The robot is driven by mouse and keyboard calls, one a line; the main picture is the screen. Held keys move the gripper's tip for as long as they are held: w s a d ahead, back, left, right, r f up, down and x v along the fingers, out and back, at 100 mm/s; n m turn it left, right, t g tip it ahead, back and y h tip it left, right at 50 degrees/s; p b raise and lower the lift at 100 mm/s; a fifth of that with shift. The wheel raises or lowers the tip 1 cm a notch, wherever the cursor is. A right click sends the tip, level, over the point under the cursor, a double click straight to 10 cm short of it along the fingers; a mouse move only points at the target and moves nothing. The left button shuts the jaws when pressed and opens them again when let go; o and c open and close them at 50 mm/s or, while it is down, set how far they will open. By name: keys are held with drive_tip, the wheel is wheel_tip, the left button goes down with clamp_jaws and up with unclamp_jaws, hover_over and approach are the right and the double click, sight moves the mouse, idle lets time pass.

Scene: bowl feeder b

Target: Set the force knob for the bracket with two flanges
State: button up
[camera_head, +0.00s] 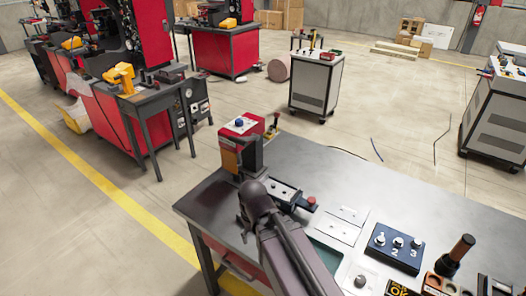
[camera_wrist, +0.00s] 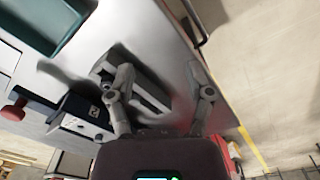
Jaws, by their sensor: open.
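A dark blue panel (camera_head: 395,248) with several pale knobs and the digits 1, 2 and 3 lies on the bench to the right. I cannot tell which is the force knob. No bracket with two flanges is clearly recognisable. My gripper is open and empty in the wrist view (camera_wrist: 166,86), its fingers apart above a grey metal fixture (camera_wrist: 152,92). The head view hides its fingertips behind my arm.
White plates (camera_head: 341,224) lie mid-bench. A dark upright handle (camera_head: 461,248) stands at the right, and a red-ended lever (camera_head: 308,204) sticks out near my gripper. The bench's back right surface (camera_head: 440,205) is clear. A grey cart (camera_head: 316,83) stands behind.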

drive_tip(key=w+d+m, duration=0.2)
drive_tip(key=d+m, duration=0.1)
drive_tip(key=d, duration=1.3)
drive_tip(key=shift+d, duration=0.3)
drive_tip(key=shift+w, duration=0.1)
drive_tip(key=shift+c, duration=0.7)
